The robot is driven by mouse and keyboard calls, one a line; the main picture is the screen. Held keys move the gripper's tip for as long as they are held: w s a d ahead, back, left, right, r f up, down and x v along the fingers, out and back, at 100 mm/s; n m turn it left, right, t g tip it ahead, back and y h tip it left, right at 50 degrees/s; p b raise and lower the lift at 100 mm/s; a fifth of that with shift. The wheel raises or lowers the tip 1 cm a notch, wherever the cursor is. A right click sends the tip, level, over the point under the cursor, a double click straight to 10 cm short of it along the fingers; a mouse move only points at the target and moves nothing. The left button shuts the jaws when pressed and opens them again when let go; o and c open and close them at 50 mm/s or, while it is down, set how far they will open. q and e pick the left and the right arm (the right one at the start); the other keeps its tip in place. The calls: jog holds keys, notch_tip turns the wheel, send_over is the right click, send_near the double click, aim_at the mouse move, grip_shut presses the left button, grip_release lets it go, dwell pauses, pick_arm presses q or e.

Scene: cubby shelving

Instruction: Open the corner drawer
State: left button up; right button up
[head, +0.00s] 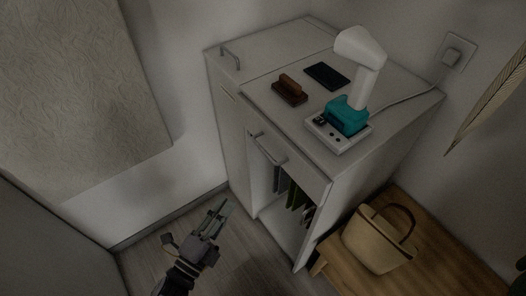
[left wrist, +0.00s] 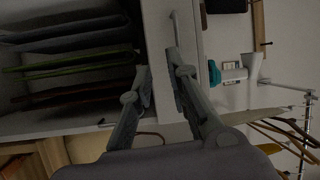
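A white cabinet (head: 228,125) stands in the corner of the room. Its drawer front (head: 305,172) lies flush above an open cubby and has a bar handle (head: 267,150). My left gripper (head: 222,206) is in front of the cabinet, low and to the left of that handle in the head view. In the left wrist view the left gripper (left wrist: 160,70) is open and empty, with its two fingers apart in front of the white drawer panel. The handle shows beyond the right fingertip (left wrist: 178,28); I cannot tell whether they touch. My right gripper is not in view.
On the cabinet top are a teal-and-white device (head: 347,115), a brown stamp-like block (head: 290,90) and a dark flat pad (head: 327,76). A second handle (head: 231,57) is at the far left. A basket (head: 380,238) sits on a wooden bench right. The floor (head: 170,240) left is clear.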

aim_at(263, 150)
pick_arm(q)
jog(key=shift+m+h, duration=0.4)
jog(key=shift+m, duration=0.2)
jog(key=shift+s+r+p+x, duration=0.1)
jog(key=shift+r+p+x, duration=0.35)
jog(key=shift+x, duration=2.55)
jog(key=shift+s+r+p+x, duration=0.1)
jog(key=shift+r+p+x, duration=0.35)
jog(key=shift+x, duration=2.6)
jog(key=shift+s+r+p+x, duration=0.1)
jog(key=shift+r+p+x, duration=0.35)
jog(key=shift+x, duration=2.55)
jog(key=shift+c, duration=0.3)
grip_shut()
jog(key=shift+f, duration=0.1)
